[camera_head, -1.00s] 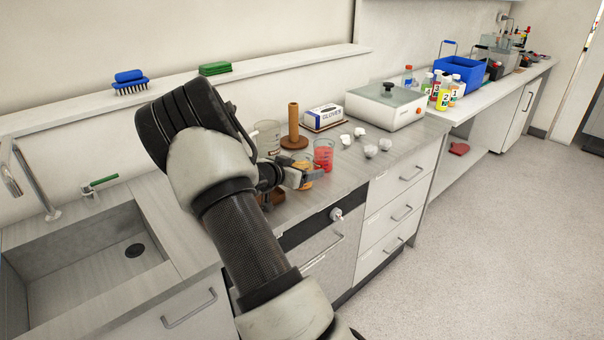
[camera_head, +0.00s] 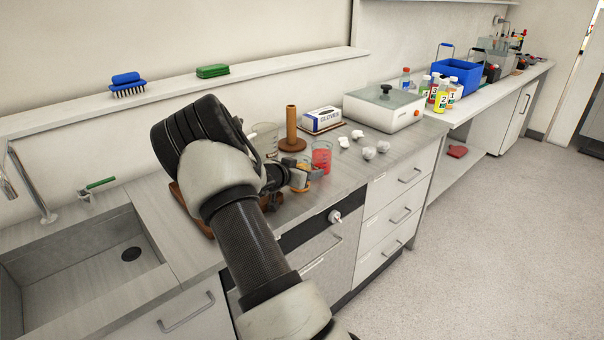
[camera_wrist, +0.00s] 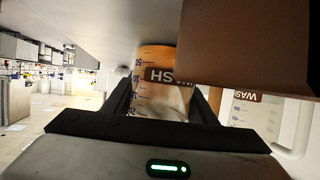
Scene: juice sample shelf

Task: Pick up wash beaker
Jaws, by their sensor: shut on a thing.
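My gripper (camera_head: 301,178) is shut on a beaker with orange contents, low over the front of the worktop. In the wrist view the held beaker (camera_wrist: 155,60) sits between the two fingers (camera_wrist: 162,105), with graduation marks and a brown label. The letters HS are readable; a brown block in front hides the rest. Another clear container with a brown label reading like WASH (camera_wrist: 258,98) shows to the right there. In the head view a red-filled beaker (camera_head: 321,156) stands just behind my gripper. I cannot tell whether the held beaker touches the worktop.
A clear beaker (camera_head: 264,138) and an upright brown post on a round base (camera_head: 291,128) stand behind. A glove box (camera_head: 322,120), white crumpled pieces (camera_head: 368,152) and a lidded device (camera_head: 384,110) are further right. A sink (camera_head: 85,255) is at left.

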